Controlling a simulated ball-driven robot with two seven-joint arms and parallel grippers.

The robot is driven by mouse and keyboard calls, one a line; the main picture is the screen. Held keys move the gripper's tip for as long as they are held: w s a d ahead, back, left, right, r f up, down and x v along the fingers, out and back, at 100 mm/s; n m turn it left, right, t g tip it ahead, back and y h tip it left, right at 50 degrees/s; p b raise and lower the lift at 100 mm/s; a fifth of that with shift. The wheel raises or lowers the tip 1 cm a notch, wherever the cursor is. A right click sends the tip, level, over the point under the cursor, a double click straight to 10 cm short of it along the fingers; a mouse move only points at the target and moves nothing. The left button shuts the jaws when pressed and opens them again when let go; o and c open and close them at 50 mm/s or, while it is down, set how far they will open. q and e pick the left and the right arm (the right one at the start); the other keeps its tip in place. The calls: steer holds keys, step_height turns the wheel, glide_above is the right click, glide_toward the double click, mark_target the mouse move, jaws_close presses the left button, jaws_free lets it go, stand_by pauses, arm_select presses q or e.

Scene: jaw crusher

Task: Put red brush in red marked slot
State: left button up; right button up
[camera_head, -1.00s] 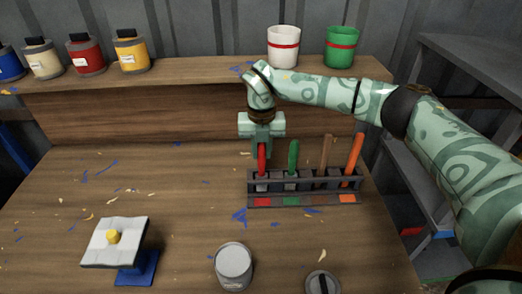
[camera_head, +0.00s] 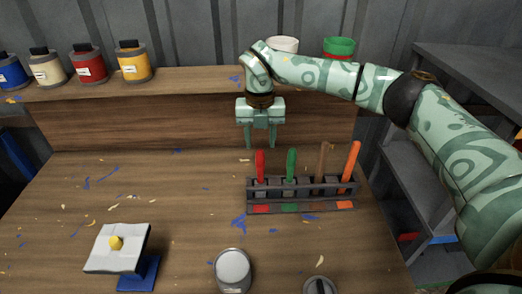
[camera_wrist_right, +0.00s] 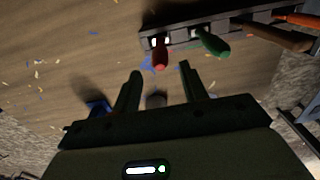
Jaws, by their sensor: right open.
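The red brush (camera_head: 260,164) stands upright in the leftmost slot of the dark rack (camera_head: 304,207), behind the red mark (camera_head: 260,209). Its red handle also shows in the right wrist view (camera_wrist_right: 160,57). My right gripper (camera_head: 260,142) is open and empty, above and slightly behind the handle top and apart from it. In the right wrist view its two fingers (camera_wrist_right: 157,78) are spread with nothing between them. My left gripper is not in view.
A green brush (camera_head: 291,165), a brown brush (camera_head: 322,165) and an orange brush (camera_head: 350,165) stand in the other slots. A grey can (camera_head: 233,270) and a blue stand with a pale top (camera_head: 118,250) are in front. The table's left middle is clear except for paint flecks.

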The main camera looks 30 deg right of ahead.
step_height(320, 180, up, 6)
steer(key=shift+f+p, duration=0.15)
steer(key=shift+p, duration=0.35)
